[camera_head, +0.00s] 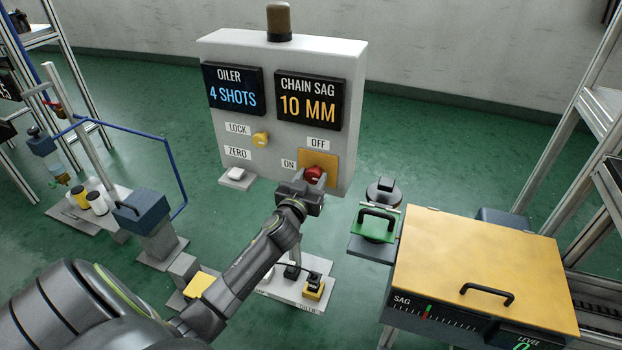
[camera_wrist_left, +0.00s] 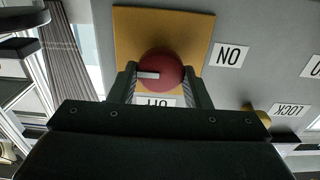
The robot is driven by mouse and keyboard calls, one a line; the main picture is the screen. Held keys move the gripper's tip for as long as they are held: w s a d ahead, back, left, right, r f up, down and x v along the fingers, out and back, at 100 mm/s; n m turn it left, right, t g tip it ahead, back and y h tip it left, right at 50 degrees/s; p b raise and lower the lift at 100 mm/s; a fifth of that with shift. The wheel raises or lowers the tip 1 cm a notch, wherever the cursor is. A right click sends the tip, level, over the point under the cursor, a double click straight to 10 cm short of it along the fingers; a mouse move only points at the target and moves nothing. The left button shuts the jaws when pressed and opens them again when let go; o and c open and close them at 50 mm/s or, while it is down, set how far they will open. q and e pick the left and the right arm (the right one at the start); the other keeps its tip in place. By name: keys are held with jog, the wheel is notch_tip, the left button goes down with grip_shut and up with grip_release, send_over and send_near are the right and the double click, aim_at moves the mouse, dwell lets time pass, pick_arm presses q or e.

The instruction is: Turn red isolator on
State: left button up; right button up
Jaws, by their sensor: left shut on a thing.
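The red isolator is a round red knob (camera_head: 314,173) on a yellow plate (camera_head: 331,160) on the grey panel, with an OFF label (camera_head: 318,143) above and an ON label (camera_head: 288,163) to its left. My left gripper (camera_head: 313,180) is shut on the knob. In the left wrist view, which sees the panel upside down, its fingers (camera_wrist_left: 162,83) stand on both sides of the red knob (camera_wrist_left: 170,66). A white mark on the knob lies level there and points left, away from the ON label (camera_wrist_left: 230,56). The OFF label is partly hidden between the fingers. My right gripper is not in view.
On the panel (camera_head: 228,110) are a yellow LOCK knob (camera_head: 261,138) and a white ZERO button (camera_head: 236,174). A blue-grey block (camera_head: 141,208) stands to the left.

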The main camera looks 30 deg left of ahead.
pick_arm(q)
jog(key=shift+m, duration=1.3)
jog(key=m, duration=0.2)
jog(key=shift+d+m+p, duration=0.1)
jog(key=shift+m+p, duration=0.2)
jog(key=m, duration=0.4)
jog(key=shift+d+f+m+p, duration=0.1)
jog(key=shift+m+p, duration=0.2)
jog(key=shift+p, duration=0.1)
jog(key=shift+m, duration=0.9)
jog(key=m+p, duration=0.1)
jog(key=m, duration=0.5)
jog(key=shift+f, duration=0.2)
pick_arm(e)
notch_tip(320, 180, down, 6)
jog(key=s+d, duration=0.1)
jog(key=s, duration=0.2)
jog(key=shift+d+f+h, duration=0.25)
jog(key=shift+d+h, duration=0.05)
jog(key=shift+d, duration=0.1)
pick_arm(q)
jog(key=shift+m+p, duration=0.3)
jog(key=shift+m, duration=0.1)
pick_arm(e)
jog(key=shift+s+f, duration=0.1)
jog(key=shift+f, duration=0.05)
pick_arm(q)
jog(key=o, duration=0.9)
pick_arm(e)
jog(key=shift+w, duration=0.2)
